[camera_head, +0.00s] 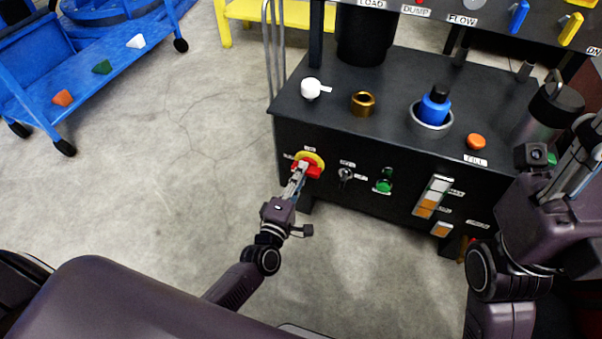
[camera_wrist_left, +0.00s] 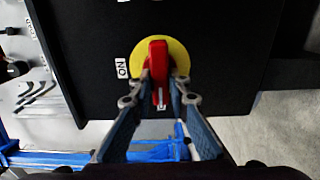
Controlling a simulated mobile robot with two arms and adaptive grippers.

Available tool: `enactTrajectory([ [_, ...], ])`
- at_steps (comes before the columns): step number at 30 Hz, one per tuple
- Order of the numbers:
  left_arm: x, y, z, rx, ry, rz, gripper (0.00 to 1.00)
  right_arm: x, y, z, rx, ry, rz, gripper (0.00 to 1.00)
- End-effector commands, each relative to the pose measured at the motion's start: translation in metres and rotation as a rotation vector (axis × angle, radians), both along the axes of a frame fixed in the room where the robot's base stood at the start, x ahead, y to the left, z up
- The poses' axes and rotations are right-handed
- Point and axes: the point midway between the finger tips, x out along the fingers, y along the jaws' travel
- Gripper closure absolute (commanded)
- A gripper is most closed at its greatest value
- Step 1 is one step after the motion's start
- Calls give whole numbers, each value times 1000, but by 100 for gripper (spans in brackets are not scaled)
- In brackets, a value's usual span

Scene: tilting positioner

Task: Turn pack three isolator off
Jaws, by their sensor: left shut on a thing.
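The isolator is a red handle (camera_head: 314,171) on a round yellow plate (camera_head: 317,158), on the front of the black console. In the left wrist view the red handle (camera_wrist_left: 158,62) stands upright across the yellow plate (camera_wrist_left: 178,55). An ON label (camera_wrist_left: 122,68) is to its left, and a small label at its lower end is too small to read. The handle lies across the direction of the ON label. My left gripper (camera_head: 302,169) is shut on the handle, one finger on each side. My right gripper (camera_head: 588,135) is at the right edge, and its fingertips are unclear.
Right of the isolator are a small key-like switch (camera_head: 345,175), a green button (camera_head: 384,186) and a lit indicator column (camera_head: 433,197). The console top (camera_head: 330,122) holds a white knob, a brass ring and a blue plug. A blue cart (camera_head: 110,70) stands left. Floor between is clear.

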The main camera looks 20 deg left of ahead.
Motion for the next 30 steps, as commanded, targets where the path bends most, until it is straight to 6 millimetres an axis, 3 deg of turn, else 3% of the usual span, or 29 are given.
enactTrajectory([
  [2, 0, 1, -1, -4, 1, 2, 100, 0, 0, 0, 1, 1, 0, 60],
  [3, 0, 1, -1, -4, 1, 2, 82, 0, 0, 0, 0, 2, 0, 60],
  [8, 0, 0, 0, -3, 1, 1, 67, 1, 0, -1, 0, 6, 0, 60],
  [19, -7, 0, -1, -1, 1, 1, 67, 2, -1, -2, 4, 12, -2, 60],
  [30, -77, 3, -2, -1, 5, 0, 67, 1, 0, -2, 2, 8, -1, 60],
])
